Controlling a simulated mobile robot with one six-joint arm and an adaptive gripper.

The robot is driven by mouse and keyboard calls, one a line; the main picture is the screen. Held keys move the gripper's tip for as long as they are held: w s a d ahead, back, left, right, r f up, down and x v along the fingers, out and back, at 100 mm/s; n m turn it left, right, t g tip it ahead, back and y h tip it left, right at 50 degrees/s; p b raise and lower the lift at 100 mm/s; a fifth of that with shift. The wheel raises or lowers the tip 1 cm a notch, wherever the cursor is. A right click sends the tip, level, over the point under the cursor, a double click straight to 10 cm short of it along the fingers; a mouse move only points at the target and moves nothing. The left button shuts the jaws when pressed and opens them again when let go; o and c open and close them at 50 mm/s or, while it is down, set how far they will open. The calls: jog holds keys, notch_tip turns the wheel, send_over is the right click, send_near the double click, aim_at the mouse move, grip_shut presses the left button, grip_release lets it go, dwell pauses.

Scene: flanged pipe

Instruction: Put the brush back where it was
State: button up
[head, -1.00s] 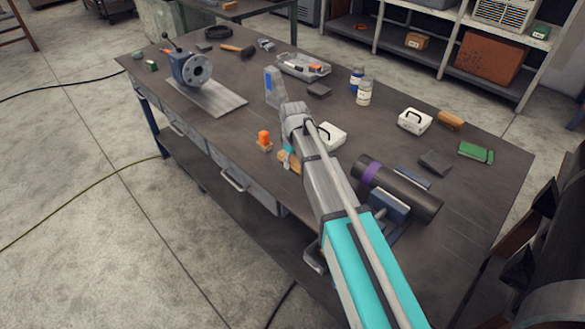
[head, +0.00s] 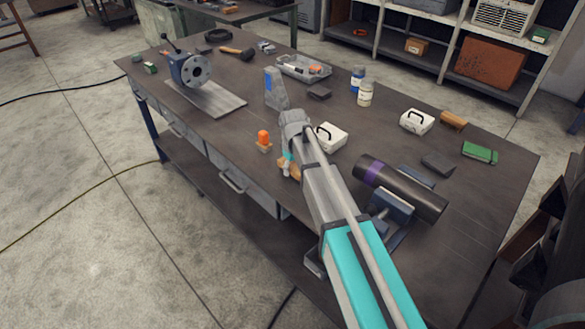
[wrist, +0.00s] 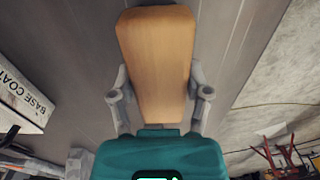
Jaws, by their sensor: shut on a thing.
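In the wrist view the brush (wrist: 157,55) is a pale wooden piece, held lengthwise between the two grey fingers of my gripper (wrist: 160,92). Only its wooden face shows there; any bristles are hidden. In the head view my gripper (head: 286,163) is at the front edge of the workbench (head: 215,128), largely behind my own arm. A small tan part of the brush (head: 293,172) shows beside it. I cannot tell whether the brush touches the bench.
An orange-topped piece (head: 264,138) stands close left of my gripper. A white box with a black handle (head: 328,138) is just behind. A dark pipe with a purple band (head: 405,188) lies to the right. The bench's front middle is fairly clear.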

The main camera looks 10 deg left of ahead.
aim_at(293, 165)
jog(key=o, duration=1)
jog(key=shift+r, duration=0.15)
notch_tip(293, 165, up, 12)
jog(key=p, duration=1.2)
jog(key=shift+d, duration=0.1)
dwell(0.4)
jog(key=s+d+m, duration=0.3)
jog(key=s+d, duration=0.3)
jog(key=d, duration=0.3)
jog(key=s+d+m, duration=0.4)
jog(key=s+d, duration=0.2)
jog(key=d, duration=0.4)
jog(key=s+d+m, duration=0.3)
jog(key=s+d, duration=0.3)
jog(key=d, duration=0.3)
jog(key=shift+d+m, duration=0.2)
jog(key=shift+m, duration=0.1)
